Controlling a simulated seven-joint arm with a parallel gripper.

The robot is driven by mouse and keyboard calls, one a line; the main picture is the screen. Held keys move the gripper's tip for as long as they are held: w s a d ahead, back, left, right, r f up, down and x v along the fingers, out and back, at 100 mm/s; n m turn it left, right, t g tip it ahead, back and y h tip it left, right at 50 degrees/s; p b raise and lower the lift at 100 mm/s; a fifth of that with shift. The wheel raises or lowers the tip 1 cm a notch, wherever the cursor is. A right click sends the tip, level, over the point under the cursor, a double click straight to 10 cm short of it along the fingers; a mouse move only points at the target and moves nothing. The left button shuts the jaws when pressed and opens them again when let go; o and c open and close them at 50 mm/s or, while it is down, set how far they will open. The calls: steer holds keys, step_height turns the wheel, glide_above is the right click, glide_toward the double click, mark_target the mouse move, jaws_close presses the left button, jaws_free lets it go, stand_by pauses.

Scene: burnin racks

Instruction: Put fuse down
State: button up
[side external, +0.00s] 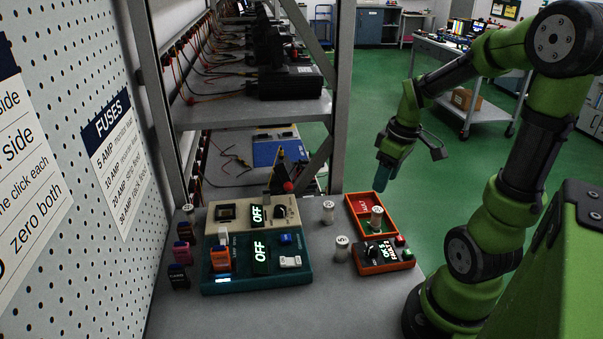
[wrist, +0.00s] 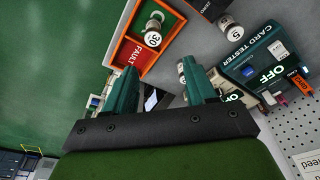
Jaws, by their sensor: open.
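My gripper (side external: 382,178) is open and empty, raised above the far end of the orange tray (side external: 350,206). In the wrist view its two teal fingers (wrist: 163,88) are apart with nothing between them. A white fuse (side external: 376,217) stands in the tray's green part, apart from my fingers. In the wrist view this fuse (wrist: 153,37) reads 30, and the red FAULT part lies beside it. A fuse marked 5 (side external: 342,248) stands on the bench left of the orange tester. Another fuse (side external: 328,211) stands farther back, and one (side external: 187,211) at the far left.
An orange tester (side external: 385,264) stands in front of the tray. A teal card tester (side external: 256,280) and a beige unit (side external: 285,210), both showing OFF, fill the bench's left side. Small cards stand by the pegboard (side external: 65,65). A shelf post (side external: 343,90) rises behind. The front bench is clear.

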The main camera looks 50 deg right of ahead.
steer(key=a+r+m+t, duration=0.1)
steer(key=a+r, duration=0.2)
steer(key=a, duration=0.3)
steer(key=a+r+m+t+y, duration=0.1)
steer(key=a+r+t, duration=0.1)
steer(key=a, duration=0.5)
steer(key=a+r+m+t+y, duration=0.1)
steer(key=a+r+t, duration=0.1)
steer(key=a+r, duration=0.2)
steer(key=a, duration=0.3)
steer(key=shift+w+a+r+m, duration=0.2)
steer(key=shift+w+r+m, duration=0.2)
